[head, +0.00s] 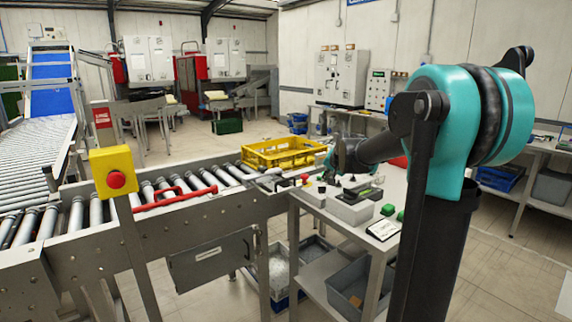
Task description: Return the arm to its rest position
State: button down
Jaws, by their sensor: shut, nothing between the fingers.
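My arm (455,130) rises at the right of the head view, with teal joint covers and dark links. From its upper joint it reaches left and away over the grey worktable (372,238). My gripper (326,176) is small and dark at the far end of the arm, above the back of the worktable, close to the yellow crate's right end. It is shut and holds nothing. Its fingertips are partly lost against the wrist and the clutter behind.
A yellow crate (283,145) sits on the roller conveyor (185,183). A yellow box with a red stop button (115,178) stands in front. The worktable holds a grey device (350,208), green pieces (388,210) and a tablet (383,230).

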jog(key=s+d+f+n+g, duration=0.1)
jog(key=s+f+n, duration=0.1)
jog(key=s+f, duration=0.5)
jog(key=s+d+f+n+g+h, duration=0.1)
jog(key=s+f, duration=0.6)
jog(key=s, duration=1.1)
jog(key=s+d+f+n+g, duration=0.1)
jog(key=s+f+n+g, duration=0.1)
jog(key=s+f, duration=0.5)
jog(key=s+n, duration=0.1)
jog(key=s, duration=0.5)
jog(key=shift+s+d+h, duration=0.25)
jog(key=shift+d+h, duration=0.05)
jog(key=shift+d, duration=0.05)
